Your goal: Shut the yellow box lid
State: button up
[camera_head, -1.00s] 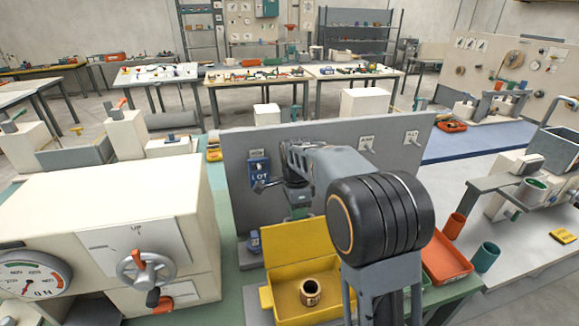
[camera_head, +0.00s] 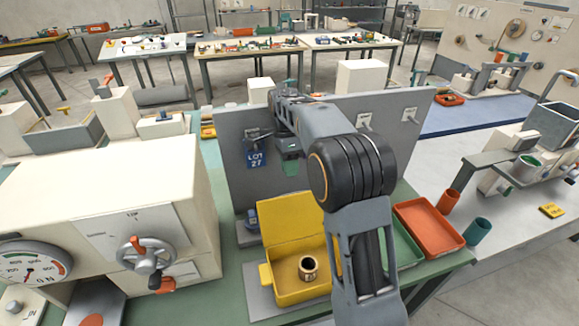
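The yellow box (camera_head: 301,290) sits at the front of the green bench with its yellow lid (camera_head: 285,223) standing open, tilted back from the rear edge. A small brass-coloured bushing (camera_head: 309,268) is inside the box. My arm reaches over the right side of the box, partly hiding its right edge and the lid's right part. My gripper (camera_head: 290,150) is above and behind the lid, in front of the grey panel, apart from the lid. Its fingers are too small and dark to tell open from shut.
A cream machine with a handwheel (camera_head: 146,255) stands at left. A green tray (camera_head: 403,243) and an orange tray (camera_head: 430,224) lie right of the box.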

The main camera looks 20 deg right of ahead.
dwell(0.4)
jog(key=s+r+n+t, duration=0.1)
jog(key=s+n+t, duration=0.6)
jog(key=s+n, duration=0.9)
jog(key=s, duration=0.4)
jog(key=shift+d+r+n+t, duration=0.3)
jog(key=shift+d+r+t, duration=0.05)
jog(key=shift+t, duration=0.05)
jog(key=shift+o, duration=0.3)
jog(key=shift+s+f+n, duration=0.2)
jog(key=shift+s+n, duration=0.1)
jog(key=shift+s, duration=0.05)
jog(key=shift+o, duration=1.1)
jog(key=shift+s+f+n, duration=0.2)
jog(key=shift+s+n, duration=0.05)
jog(key=shift+n, duration=0.05)
